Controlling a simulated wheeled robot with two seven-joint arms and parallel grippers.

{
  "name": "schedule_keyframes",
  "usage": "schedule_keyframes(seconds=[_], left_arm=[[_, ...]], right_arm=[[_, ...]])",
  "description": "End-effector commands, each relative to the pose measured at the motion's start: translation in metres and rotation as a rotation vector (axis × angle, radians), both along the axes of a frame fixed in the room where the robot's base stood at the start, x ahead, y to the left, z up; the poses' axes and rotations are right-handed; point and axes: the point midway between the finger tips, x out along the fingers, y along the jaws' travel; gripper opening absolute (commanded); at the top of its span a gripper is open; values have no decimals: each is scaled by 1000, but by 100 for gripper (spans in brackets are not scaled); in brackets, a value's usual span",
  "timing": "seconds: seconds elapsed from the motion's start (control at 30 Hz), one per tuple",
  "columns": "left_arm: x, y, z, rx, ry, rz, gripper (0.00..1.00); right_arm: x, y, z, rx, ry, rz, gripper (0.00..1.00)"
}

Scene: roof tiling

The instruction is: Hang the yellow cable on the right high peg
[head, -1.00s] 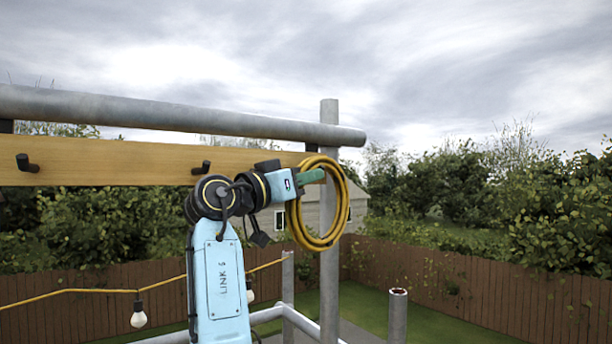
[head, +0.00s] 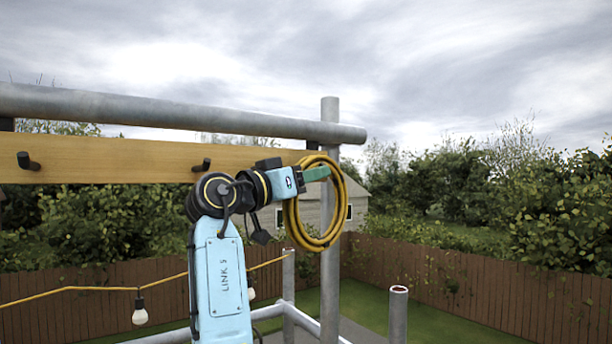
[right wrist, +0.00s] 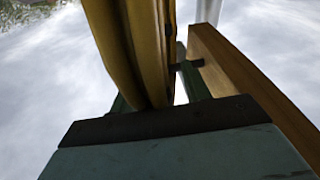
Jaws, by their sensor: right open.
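The yellow cable (head: 338,215) is a coiled loop hanging upright at the right end of the wooden board (head: 110,160). My right gripper (head: 316,174) is at the coil's upper part, with its green fingers open around the strands. In the right wrist view the cable (right wrist: 150,50) passes between the fingers and hides part of them. A dark peg (right wrist: 186,64) sticks out from the board there, close beside the cable. I cannot tell whether the coil rests on it. In the head view my gripper and the coil cover that end of the board. My left gripper is not in view.
Other black pegs show on the board at the left (head: 28,161) and middle (head: 201,165). A grey pipe (head: 180,112) runs above the board and meets an upright post (head: 330,280) behind the coil. A string of bulbs (head: 140,313) hangs low left. Open air lies to the right.

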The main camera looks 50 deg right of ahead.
Motion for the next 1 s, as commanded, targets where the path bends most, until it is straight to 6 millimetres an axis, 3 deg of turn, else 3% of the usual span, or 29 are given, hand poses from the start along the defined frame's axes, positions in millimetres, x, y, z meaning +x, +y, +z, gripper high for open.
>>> schedule_keyframes(seconds=[0.13, 0.27, 0.5, 0.7, 1.0], left_arm=[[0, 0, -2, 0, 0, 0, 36], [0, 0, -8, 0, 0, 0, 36], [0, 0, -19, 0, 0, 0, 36], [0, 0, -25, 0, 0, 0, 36], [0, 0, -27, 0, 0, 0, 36]], right_arm=[[1, 7, -2, 0, 1, 2, 47], [3, 26, -7, -1, 1, 4, 47], [6, 80, -18, -4, 0, 4, 47], [8, 115, -24, -4, 0, 3, 47], [8, 132, -26, -3, -2, 0, 47]])
